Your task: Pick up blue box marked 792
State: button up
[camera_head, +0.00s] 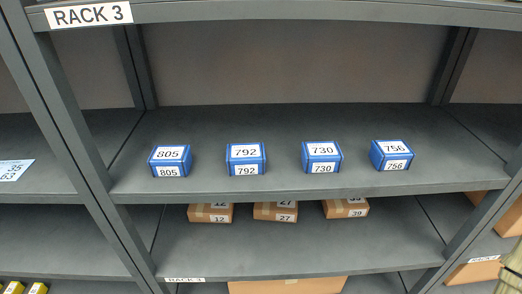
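The blue box marked 792 (246,159) sits on the middle shelf (290,188) of the rack, second from the left in a row of blue boxes. It has white labels reading 792 on its top and front. The blue box marked 805 (170,161) is to its left. The blue box marked 730 (322,157) is to its right, and the blue box marked 756 (391,155) is farther right. The boxes stand apart with clear gaps between them. My gripper is not in view.
A RACK 3 sign (89,14) hangs on the upper beam (300,12). Cardboard boxes (275,211) stand on the shelf below. Grey uprights (72,140) flank the bay. The shelf behind and in front of the blue boxes is clear.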

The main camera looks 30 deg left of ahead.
aim_at(243, 159)
jog(key=u, duration=0.05)
jog(key=i, duration=0.1)
jog(key=u, duration=1.15)
